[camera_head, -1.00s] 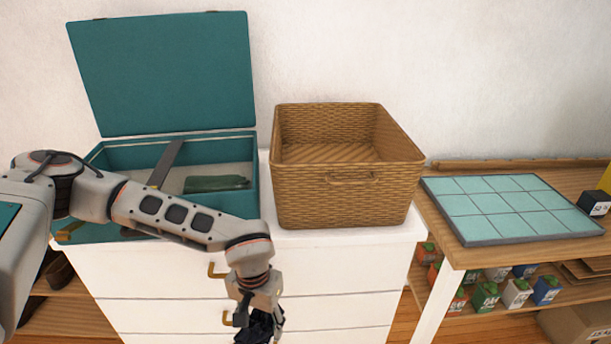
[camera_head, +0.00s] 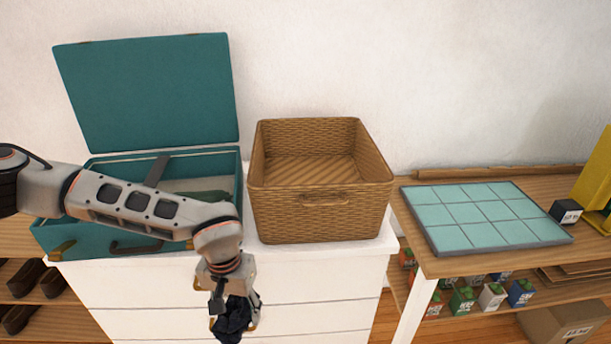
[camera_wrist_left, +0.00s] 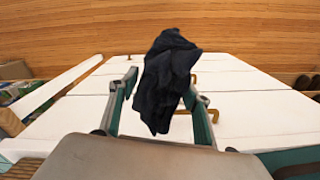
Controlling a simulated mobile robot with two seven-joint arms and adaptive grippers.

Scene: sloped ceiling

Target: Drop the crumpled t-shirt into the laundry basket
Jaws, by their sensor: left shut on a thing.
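The crumpled t-shirt (camera_head: 232,320) is a dark, nearly black bundle. My left gripper (camera_head: 236,298) is shut on it and holds it in front of the white dresser, below the level of its top. In the left wrist view the t-shirt (camera_wrist_left: 166,82) hangs between the two fingers. The laundry basket (camera_head: 320,212) is a brown woven box with an open top, standing on the dresser, up and to the right of my left gripper. The basket's visible inside is empty. My right gripper is not in view.
An open teal case (camera_head: 150,95) stands on the dresser left of the basket, with my left arm across its front. The white dresser (camera_head: 330,285) has drawers with brass handles. A wooden table (camera_head: 470,262) with a tiled board (camera_head: 480,215) stands at right.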

